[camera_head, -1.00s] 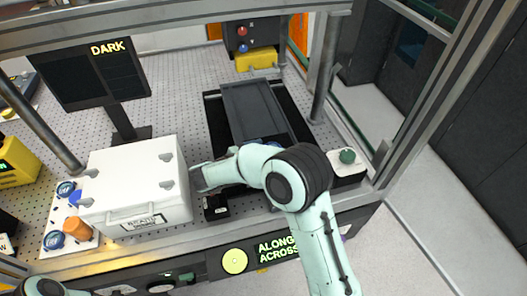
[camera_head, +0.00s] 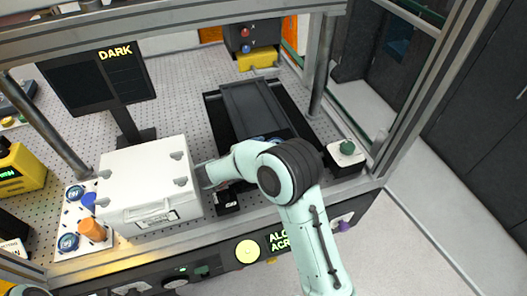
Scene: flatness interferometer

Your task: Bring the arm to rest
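My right arm (camera_head: 317,235) comes up from the bottom and bends left over the front of the bench. Its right gripper (camera_head: 205,178) is beside the right side of the white case (camera_head: 150,165), in front of the dark grey tray-like slide (camera_head: 248,100). The fingers are small and partly hidden, so I cannot tell whether they are open or touch the case. A bit of my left arm (camera_head: 28,291) shows at the bottom left corner. The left gripper is out of view.
A monitor (camera_head: 98,78) reading DARK stands at the back left. A white plate (camera_head: 72,215) with blue-and-white discs and an orange knob is left of the case. Metal frame posts (camera_head: 323,65) bound the bench.

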